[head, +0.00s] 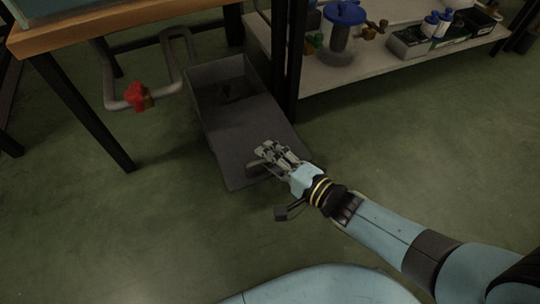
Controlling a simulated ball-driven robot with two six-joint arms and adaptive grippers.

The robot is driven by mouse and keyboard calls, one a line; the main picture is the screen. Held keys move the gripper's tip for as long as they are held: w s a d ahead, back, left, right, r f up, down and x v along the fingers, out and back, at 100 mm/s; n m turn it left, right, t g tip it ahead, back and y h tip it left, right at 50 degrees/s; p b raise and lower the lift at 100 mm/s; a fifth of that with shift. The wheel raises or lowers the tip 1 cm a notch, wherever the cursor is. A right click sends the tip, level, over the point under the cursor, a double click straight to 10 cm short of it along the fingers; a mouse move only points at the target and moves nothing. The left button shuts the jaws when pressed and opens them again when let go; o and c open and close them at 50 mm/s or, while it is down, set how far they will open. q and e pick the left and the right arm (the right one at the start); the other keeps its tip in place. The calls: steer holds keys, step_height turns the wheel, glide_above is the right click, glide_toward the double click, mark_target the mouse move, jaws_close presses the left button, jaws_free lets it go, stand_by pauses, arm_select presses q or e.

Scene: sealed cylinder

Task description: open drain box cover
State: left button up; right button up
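The drain box (215,72) is a dark grey rectangular box on the green floor, between the wooden table and the shelf. Its far end is open and shows a dark interior with something small inside that I cannot make out. The flat grey cover (235,130) spans the nearer part of the box. My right gripper (264,154) is over the cover's near right part, its fingers at a small handle-like piece (255,166). The fingers hide most of this piece, and I cannot tell whether they grip it. My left gripper is out of view.
A grey pipe with a red valve (137,97) stands left of the box, below the wooden table (110,28). A shelf (370,62) with a blue-lidded jar (342,28) and bottles is at the back right. The floor in front is clear.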

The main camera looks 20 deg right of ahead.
steer(key=shift+r, duration=0.1)
steer(key=v, duration=0.7)
steer(key=shift+s, duration=0.15)
steer(key=shift+d, duration=0.15)
